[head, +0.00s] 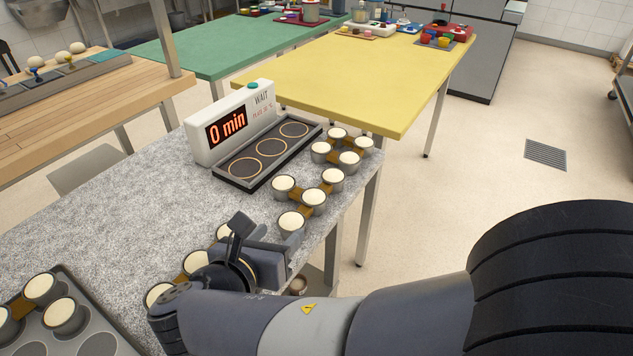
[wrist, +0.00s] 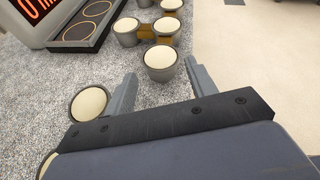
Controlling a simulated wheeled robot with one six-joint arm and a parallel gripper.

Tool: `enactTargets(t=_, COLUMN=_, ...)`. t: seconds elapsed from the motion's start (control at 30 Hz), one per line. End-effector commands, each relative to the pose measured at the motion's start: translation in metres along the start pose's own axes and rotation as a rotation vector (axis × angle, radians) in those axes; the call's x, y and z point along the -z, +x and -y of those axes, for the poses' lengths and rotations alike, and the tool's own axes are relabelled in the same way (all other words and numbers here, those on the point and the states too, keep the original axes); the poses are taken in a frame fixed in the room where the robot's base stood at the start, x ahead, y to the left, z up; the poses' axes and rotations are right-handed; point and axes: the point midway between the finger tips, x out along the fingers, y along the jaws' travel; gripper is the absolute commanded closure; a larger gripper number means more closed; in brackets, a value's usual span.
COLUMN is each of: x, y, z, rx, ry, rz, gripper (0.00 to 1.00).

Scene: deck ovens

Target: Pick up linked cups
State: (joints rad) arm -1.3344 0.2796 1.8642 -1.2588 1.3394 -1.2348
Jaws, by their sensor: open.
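Cream-topped grey cups joined by brown links stand upright in groups on the speckled counter. One group (head: 313,197) lies just beyond my gripper (head: 266,236), another (head: 349,158) farther back by the counter's right edge, and a third (head: 196,263) is partly hidden behind my arm. In the wrist view, my gripper (wrist: 163,86) is open and empty. Another cup (wrist: 90,103) stands left of the left finger.
A timer box (head: 229,125) reads "0 min" and "WAIT", with a three-ring dark plate (head: 259,164) before it. A muffin tray (head: 97,345) with cups is at lower left. Yellow (head: 345,80) and green (head: 219,44) tables stand behind.

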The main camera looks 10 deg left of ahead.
Motion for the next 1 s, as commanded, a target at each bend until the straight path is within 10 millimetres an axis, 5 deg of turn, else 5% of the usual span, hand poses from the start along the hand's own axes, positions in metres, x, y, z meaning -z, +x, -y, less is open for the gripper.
enactTargets(t=0.6, x=0.004, y=0.065, z=0.002, rx=0.004, ry=0.002, rz=-0.002, gripper=0.47)
enactTargets(t=0.87, x=0.003, y=0.068, z=0.001, rx=0.001, ry=0.001, rz=-0.002, gripper=0.47)
enactTargets(t=1.0, x=0.003, y=0.068, z=0.001, rx=0.001, ry=0.001, rz=-0.002, gripper=0.56)
